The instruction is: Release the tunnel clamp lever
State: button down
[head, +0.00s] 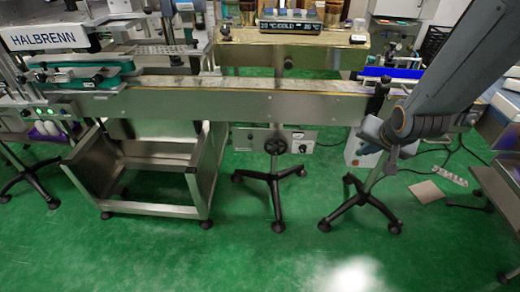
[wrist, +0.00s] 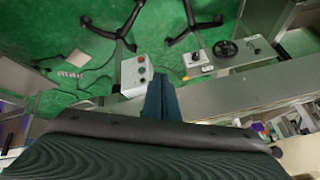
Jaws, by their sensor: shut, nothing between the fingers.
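I cannot make out the tunnel clamp lever for sure in either view. A dark upright fitting (head: 378,98) stands at the right part of the conveyor (head: 230,104), beside my arm; I cannot tell whether it is the lever.
A handwheel (head: 275,146) and a small control panel (head: 300,140) sit below the conveyor's middle. Black-legged stands (head: 277,205) rest on the green floor. A steel frame (head: 150,209) stands at left, below the HALBRENN machine (head: 50,37). The front floor is clear.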

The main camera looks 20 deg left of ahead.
aim_at(250, 142)
jog(key=w+a+f+m+t+y+b, duration=0.2)
jog(key=w+a+f+t+y+b, duration=0.15)
jog(key=w+a+f+b, duration=0.55)
jog(key=a+f+m+t+y+b, duration=0.1)
jog(key=a+f+y+b, duration=0.4)
jog(key=a, duration=1.1)
notch_tip(250, 142, down, 4)
jog(key=shift+a+r+m+y, duration=0.1)
jog(key=shift+a+m+y, duration=0.1)
jog(key=shift+m+y, duration=0.8)
jog(key=shift+n+y, duration=0.25)
jog(key=shift+n, duration=0.05)
jog(key=x, duration=0.9)
jog(key=shift+w, duration=0.15)
jog(key=shift+w+a+f, duration=0.1)
jog(key=shift+a+f, duration=0.1)
jog(key=shift+a, duration=0.95)
jog(key=shift+w+a+f, duration=0.1)
jog(key=shift+a+f, duration=0.05)
jog(key=shift+a, duration=1)
jog(key=shift+d+r, duration=0.1)
